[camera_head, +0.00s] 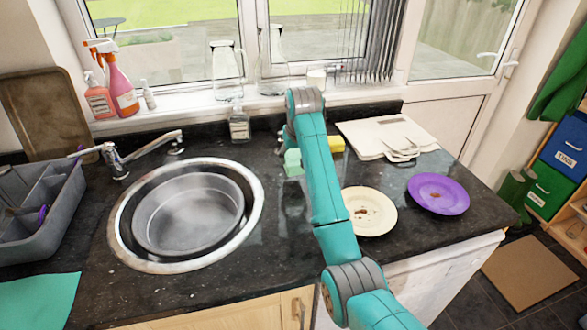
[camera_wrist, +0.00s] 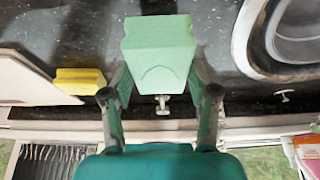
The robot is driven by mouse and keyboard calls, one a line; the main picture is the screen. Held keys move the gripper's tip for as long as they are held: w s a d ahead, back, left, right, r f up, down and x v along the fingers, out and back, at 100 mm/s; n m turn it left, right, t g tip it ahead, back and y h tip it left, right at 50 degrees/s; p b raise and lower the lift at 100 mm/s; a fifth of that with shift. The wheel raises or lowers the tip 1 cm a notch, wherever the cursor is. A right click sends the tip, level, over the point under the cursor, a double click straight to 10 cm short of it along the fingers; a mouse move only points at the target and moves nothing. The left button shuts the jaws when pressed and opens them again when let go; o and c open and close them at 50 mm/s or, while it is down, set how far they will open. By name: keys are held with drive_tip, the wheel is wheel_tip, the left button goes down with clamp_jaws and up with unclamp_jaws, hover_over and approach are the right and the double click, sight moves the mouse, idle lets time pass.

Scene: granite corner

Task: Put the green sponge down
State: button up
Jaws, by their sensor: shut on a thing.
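The green sponge (camera_wrist: 158,52) is between the two fingers of my gripper (camera_wrist: 160,82) in the wrist view, and the gripper is shut on it. In the head view the sponge (camera_head: 293,161) shows at the left side of my arm, over the dark counter to the right of the sink. My gripper is mostly hidden behind the arm there. I cannot tell whether the sponge touches the counter.
A yellow sponge (camera_head: 336,145) lies just right of my arm; it also shows in the wrist view (camera_wrist: 80,80). White boards (camera_head: 380,135), a cream plate (camera_head: 370,212) and a purple plate (camera_head: 438,194) are further right. The sink (camera_head: 187,213) is left. A soap bottle (camera_head: 239,126) stands behind.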

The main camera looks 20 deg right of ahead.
drive_tip(key=shift+f, duration=2.35)
drive_tip(key=shift+f, duration=0.1)
drive_tip(key=o, duration=1)
